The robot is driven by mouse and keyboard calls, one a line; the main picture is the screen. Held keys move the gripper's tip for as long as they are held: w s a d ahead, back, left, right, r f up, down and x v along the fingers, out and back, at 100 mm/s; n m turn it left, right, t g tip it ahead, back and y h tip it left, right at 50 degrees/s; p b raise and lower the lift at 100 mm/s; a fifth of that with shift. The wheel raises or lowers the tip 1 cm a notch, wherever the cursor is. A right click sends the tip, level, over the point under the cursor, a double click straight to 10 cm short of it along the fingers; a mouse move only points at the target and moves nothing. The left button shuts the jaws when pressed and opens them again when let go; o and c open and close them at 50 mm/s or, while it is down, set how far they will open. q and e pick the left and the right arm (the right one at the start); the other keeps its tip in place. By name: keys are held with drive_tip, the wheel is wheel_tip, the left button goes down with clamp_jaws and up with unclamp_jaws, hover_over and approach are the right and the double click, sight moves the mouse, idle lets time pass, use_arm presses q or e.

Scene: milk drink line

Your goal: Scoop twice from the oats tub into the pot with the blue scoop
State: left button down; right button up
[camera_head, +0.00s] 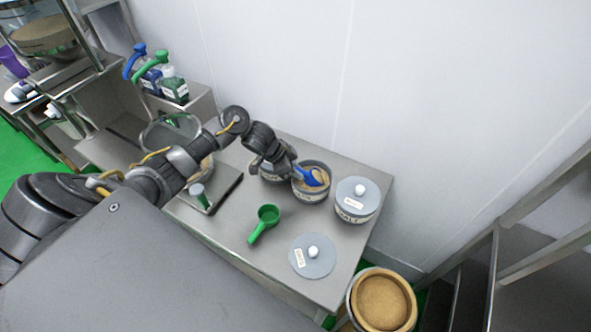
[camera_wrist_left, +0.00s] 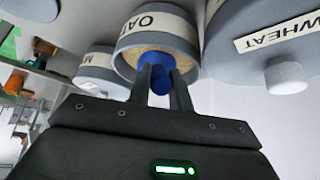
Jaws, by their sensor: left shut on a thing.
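The oats tub (camera_head: 311,197) stands open on the table in the head view, grey with a pale label and tan oats inside. It also shows in the left wrist view (camera_wrist_left: 157,25), with its label partly readable. My left gripper (camera_head: 290,170) is at the tub's rim, shut on the blue scoop (camera_head: 312,177). The scoop is at the tub's mouth in the left wrist view (camera_wrist_left: 156,68); how deep its bowl sits in the oats is hidden. A round-rimmed vessel, apparently the pot (camera_head: 147,132), is at the left, partly hidden by my left arm. My right gripper is not in view.
A green scoop (camera_head: 265,216) and a loose grey lid (camera_head: 312,262) lie on the table. A lidded tub (camera_head: 358,206) stands right of the oats. Another tub (camera_head: 266,173) is left, mostly behind my gripper. A large round bin (camera_head: 383,300) stands beyond the table's right edge.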

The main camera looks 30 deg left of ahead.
use_arm(q)
drive_tip(key=shift+r, duration=0.1)
drive_tip(key=shift+r+p, duration=0.9)
drive_tip(key=shift+r, duration=2.25)
